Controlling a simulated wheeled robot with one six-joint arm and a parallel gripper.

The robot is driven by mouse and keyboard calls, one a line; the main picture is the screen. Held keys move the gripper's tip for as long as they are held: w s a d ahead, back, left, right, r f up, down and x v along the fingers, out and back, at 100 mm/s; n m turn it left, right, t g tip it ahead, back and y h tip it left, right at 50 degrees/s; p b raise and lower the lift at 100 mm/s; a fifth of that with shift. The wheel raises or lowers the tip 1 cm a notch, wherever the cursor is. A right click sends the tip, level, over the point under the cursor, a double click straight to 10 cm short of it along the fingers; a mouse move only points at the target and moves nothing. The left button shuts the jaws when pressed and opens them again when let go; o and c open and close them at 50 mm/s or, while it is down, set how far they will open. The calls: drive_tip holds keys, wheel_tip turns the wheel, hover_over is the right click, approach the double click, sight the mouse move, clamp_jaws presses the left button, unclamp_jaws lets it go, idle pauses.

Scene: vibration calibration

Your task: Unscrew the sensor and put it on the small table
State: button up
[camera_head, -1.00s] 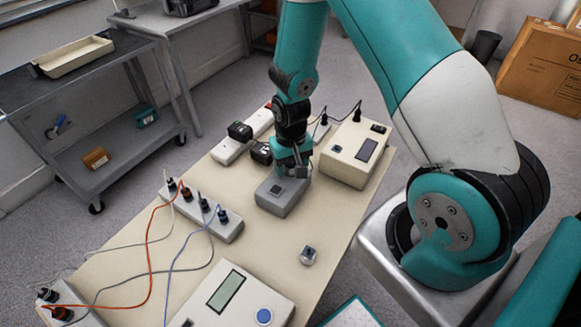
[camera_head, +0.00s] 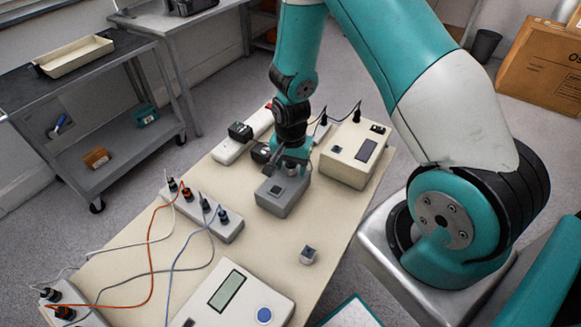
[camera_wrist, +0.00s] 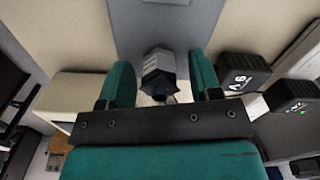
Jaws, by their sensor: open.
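The sensor (camera_wrist: 158,70), a small grey many-sided body with a dark end, shows in the wrist view between my two teal fingers, with a gap on each side. Behind it is the grey block (camera_wrist: 190,25), which also stands on the cream table (camera_head: 245,245) in the head view (camera_head: 283,196). My gripper (camera_wrist: 161,78) is open around the sensor and not closed on it. In the head view my gripper (camera_head: 290,168) is just above the back of the block, and it hides the sensor there.
A small grey cube-like piece (camera_head: 308,255) sits near the table's right edge. A cream box (camera_head: 352,156), black adapters (camera_head: 240,132), a socket strip with cables (camera_head: 205,212) and a meter (camera_head: 232,295) surround the block. A grey cart (camera_head: 85,85) with a tray (camera_head: 75,54) stands left.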

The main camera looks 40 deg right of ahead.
drive_tip(key=c, duration=1)
drive_tip(key=n, duration=0.4)
drive_tip(key=shift+c, duration=0.2)
drive_tip(key=shift+n, duration=1)
drive_tip(key=shift+n+p, duration=0.3)
drive_tip(key=shift+n, duration=0.7)
drive_tip(key=n, duration=0.4)
drive_tip(key=n, duration=0.4)
drive_tip(key=shift+s, duration=0.1)
